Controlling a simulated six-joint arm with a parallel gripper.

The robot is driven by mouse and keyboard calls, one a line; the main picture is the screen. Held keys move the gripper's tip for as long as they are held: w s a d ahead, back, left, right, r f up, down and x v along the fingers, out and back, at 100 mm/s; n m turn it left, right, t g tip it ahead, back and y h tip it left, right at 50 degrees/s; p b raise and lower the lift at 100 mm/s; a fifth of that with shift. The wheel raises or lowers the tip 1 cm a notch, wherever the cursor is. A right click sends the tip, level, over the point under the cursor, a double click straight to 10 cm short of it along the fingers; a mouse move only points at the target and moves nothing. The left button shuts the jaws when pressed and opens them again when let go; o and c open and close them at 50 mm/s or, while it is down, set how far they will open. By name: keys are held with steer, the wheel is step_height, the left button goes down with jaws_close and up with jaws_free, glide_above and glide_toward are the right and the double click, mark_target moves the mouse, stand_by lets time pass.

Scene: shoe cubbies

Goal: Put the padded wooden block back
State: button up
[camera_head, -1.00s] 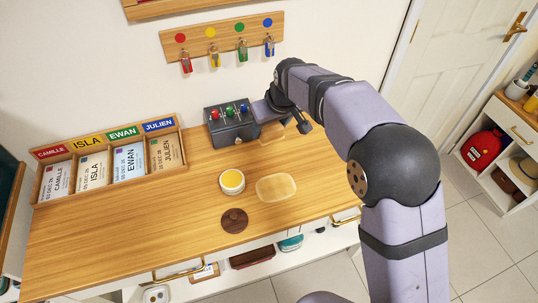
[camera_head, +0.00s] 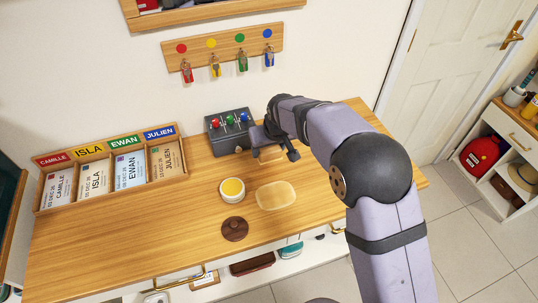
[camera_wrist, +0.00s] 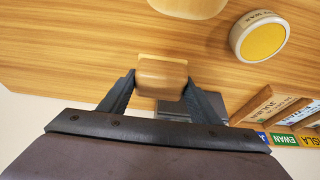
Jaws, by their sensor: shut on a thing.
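The padded wooden block (camera_wrist: 162,78) is between the two fingers of my gripper (camera_wrist: 160,88) in the wrist view. It has a tan wooden body and a paler strip along its far edge. In the head view the block (camera_head: 268,154) shows partly below my gripper (camera_head: 272,150), just in front of the dark grey box; I cannot tell if it touches the table. A pale oval pad (camera_head: 276,195) lies flat on the table nearer the front. It also shows at the top of the wrist view (camera_wrist: 190,5).
A round tin with yellow contents (camera_head: 232,188) and a dark brown disc (camera_head: 235,229) are left of the pad. The dark grey box with coloured knobs (camera_head: 230,130) stands behind. A name-labelled card rack (camera_head: 110,170) is at left. The table's right end is clear.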

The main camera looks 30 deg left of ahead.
mark_target(269, 155)
steer(key=shift+f+p, duration=0.45)
steer(key=shift+f, duration=1.5)
steer(key=shift+f, duration=0.1)
steer(key=o, duration=1)
steer(key=shift+d+r, duration=0.1)
steer(key=shift+r, duration=0.4)
steer(key=b+v, duration=0.2)
steer(key=v, duration=0.9)
steer(key=shift+s, duration=0.15)
